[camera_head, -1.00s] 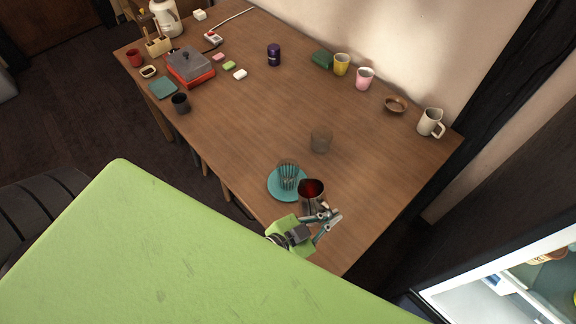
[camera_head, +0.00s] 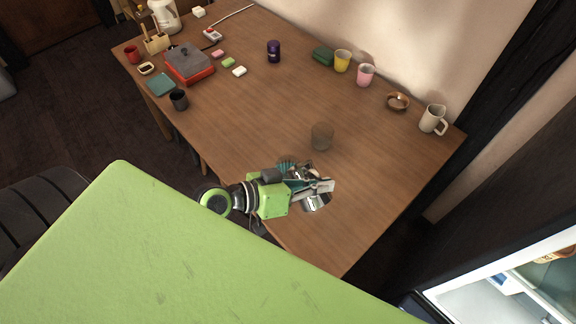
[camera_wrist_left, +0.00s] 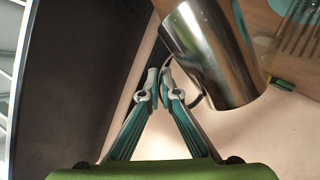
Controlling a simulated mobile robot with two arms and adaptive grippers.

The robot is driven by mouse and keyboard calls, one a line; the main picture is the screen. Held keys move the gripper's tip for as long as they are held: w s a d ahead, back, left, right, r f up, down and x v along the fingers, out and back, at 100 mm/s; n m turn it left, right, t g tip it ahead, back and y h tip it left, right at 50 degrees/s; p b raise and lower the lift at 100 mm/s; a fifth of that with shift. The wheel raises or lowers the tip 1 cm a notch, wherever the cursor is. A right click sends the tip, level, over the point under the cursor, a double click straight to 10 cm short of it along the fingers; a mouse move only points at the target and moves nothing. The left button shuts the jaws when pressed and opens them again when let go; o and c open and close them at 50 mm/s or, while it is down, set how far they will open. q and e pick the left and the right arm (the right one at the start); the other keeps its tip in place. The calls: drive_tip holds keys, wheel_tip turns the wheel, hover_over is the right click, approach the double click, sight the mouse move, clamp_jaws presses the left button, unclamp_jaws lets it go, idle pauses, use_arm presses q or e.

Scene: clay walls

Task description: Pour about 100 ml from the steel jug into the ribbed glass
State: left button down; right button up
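The steel jug (camera_head: 316,204) shows partly behind my left gripper in the head view. It also fills the upper middle of the left wrist view (camera_wrist_left: 215,55), clearly tilted. My left gripper (camera_head: 325,187) has its fingers close together at the jug's handle and holds the jug; in the wrist view the fingertips (camera_wrist_left: 164,88) meet beside its body. The ribbed glass (camera_head: 286,165) is mostly hidden behind the gripper; it also shows at the upper right of the wrist view (camera_wrist_left: 300,35). The liquid and any stream are not visible. My right gripper is not in view.
A plain clear tumbler (camera_head: 321,137) stands close behind the gripper. The middle of the wooden table (camera_head: 270,110) is clear.

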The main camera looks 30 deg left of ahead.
sight(317, 174)
use_arm(q)
drive_tip(key=shift+w+a+r, duration=0.2)
drive_tip(key=shift+a+r, duration=0.05)
drive_tip(key=shift+r, duration=0.2)
drive_tip(key=shift+a+r+n+h, duration=0.15)
drive_tip(key=shift+r+n+h, duration=0.15)
drive_tip(key=shift+n+h, duration=0.15)
drive_tip(key=shift+w+a+r+n, duration=0.15)
drive_tip(key=shift+a+r+n, duration=0.1)
drive_tip(key=shift+r, duration=0.05)
drive_tip(key=shift+w+a+r+n+h, duration=0.2)
drive_tip(key=shift+a+r+n+h, duration=0.05)
drive_tip(key=shift+a+r+n, duration=0.15)
drive_tip(key=shift+r, duration=0.1)
drive_tip(key=shift+w+a+r+n+h+b, duration=0.2)
drive_tip(key=shift+w+a+r+n, duration=0.15)
drive_tip(key=shift+a, duration=0.2)
drive_tip(key=shift+w+a+r+n+h+b, duration=0.1)
drive_tip(key=shift+w+a+r+n+h, duration=0.2)
drive_tip(key=shift+a, duration=0.25)
idle(1.1)
drive_tip(key=shift+a+r+n, duration=0.1)
drive_tip(key=shift+r+n, duration=0.05)
drive_tip(key=shift+n, duration=0.2)
idle(0.6)
